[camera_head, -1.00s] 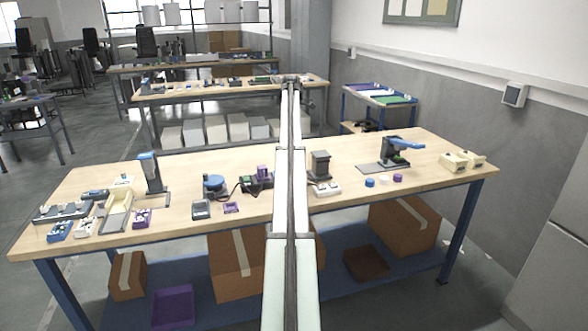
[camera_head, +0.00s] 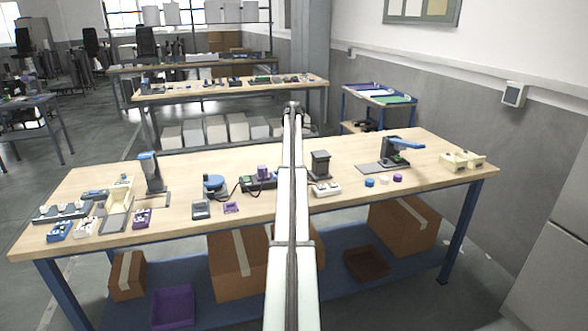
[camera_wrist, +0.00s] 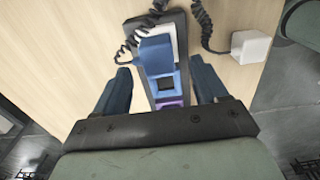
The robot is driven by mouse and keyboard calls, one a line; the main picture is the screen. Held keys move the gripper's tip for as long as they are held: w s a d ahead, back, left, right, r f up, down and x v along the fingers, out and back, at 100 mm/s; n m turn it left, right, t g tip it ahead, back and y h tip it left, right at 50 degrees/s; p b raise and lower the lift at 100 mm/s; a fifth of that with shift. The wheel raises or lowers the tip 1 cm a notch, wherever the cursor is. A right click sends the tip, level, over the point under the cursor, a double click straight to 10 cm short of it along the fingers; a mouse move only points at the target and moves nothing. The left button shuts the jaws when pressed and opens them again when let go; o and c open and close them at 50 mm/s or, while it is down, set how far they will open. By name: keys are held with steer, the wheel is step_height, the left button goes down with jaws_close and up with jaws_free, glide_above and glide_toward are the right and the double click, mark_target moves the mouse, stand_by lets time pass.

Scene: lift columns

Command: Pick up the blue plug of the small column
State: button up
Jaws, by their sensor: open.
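In the wrist view a blue plug (camera_wrist: 156,54) with a dark coiled cord stands on a long dark socket strip (camera_wrist: 181,22). Nearer me on the strip are a blue socket (camera_wrist: 162,83) with a dark opening and a purple socket (camera_wrist: 170,102). A white part (camera_wrist: 170,34) shows behind the plug. My gripper (camera_wrist: 160,70) is open and empty. One finger is on each side of the strip, with the plug between their lines and a little beyond the tips. In the head view my own arm hides the gripper; a dark strip with a purple plug (camera_head: 262,172) shows there.
A white box (camera_wrist: 250,47) with a coiled cord stands right of the strip in the wrist view. In the head view a white box (camera_head: 327,189) and a black block (camera_head: 320,165) stand right of my arm. Bare wooden tabletop (camera_head: 345,180) lies between things.

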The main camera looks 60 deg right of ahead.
steer(key=shift+s+d+f, duration=0.1)
steer(key=shift+d+f, duration=0.05)
steer(key=shift+f, duration=0.85)
steer(key=shift+d+f, duration=0.1)
steer(key=shift+f, duration=0.85)
steer(key=shift+c, duration=0.3)
steer(key=c, duration=0.9)
